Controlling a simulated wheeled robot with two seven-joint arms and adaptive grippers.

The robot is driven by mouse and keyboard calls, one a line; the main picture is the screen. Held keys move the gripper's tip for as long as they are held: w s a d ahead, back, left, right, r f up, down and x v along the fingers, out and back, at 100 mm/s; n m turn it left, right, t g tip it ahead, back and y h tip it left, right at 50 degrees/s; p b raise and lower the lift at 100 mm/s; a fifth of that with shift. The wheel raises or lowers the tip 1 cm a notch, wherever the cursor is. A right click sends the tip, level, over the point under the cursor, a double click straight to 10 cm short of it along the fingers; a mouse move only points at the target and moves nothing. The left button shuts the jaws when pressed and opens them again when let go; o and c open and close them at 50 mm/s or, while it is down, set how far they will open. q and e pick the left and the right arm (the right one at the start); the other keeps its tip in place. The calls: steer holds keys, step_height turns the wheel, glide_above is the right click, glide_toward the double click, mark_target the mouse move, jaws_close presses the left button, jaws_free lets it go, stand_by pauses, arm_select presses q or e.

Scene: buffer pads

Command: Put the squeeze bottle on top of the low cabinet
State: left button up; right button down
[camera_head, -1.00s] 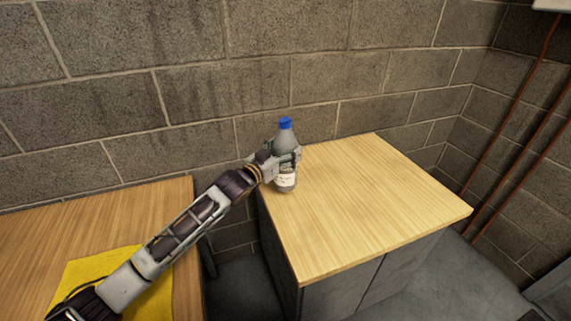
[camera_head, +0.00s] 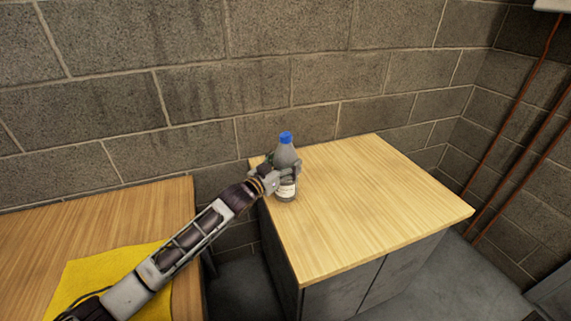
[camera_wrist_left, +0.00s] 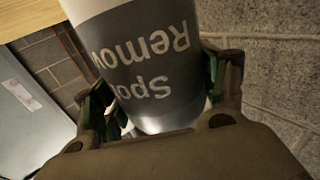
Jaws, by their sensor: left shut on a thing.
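My left gripper (camera_head: 284,174) is shut on the bottle's body. In the left wrist view the bottle (camera_wrist_left: 150,55) lies between the two fingers (camera_wrist_left: 165,100), with "Spot Remov" lettering on its label. I cannot tell whether its base touches the top. My right gripper is not in view.
A wooden table (camera_head: 185,225) with a yellow cloth (camera_head: 150,255) stands at the left, with a gap before the cabinet. A block wall (camera_head: 200,100) runs behind. The cabinet top is otherwise bare. Orange pipes (camera_head: 515,130) run down the right wall.

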arm_select(q)
steer(key=shift+r, duration=0.1)
steer(key=o, duration=1.4)
steer(key=shift+v, duration=6)
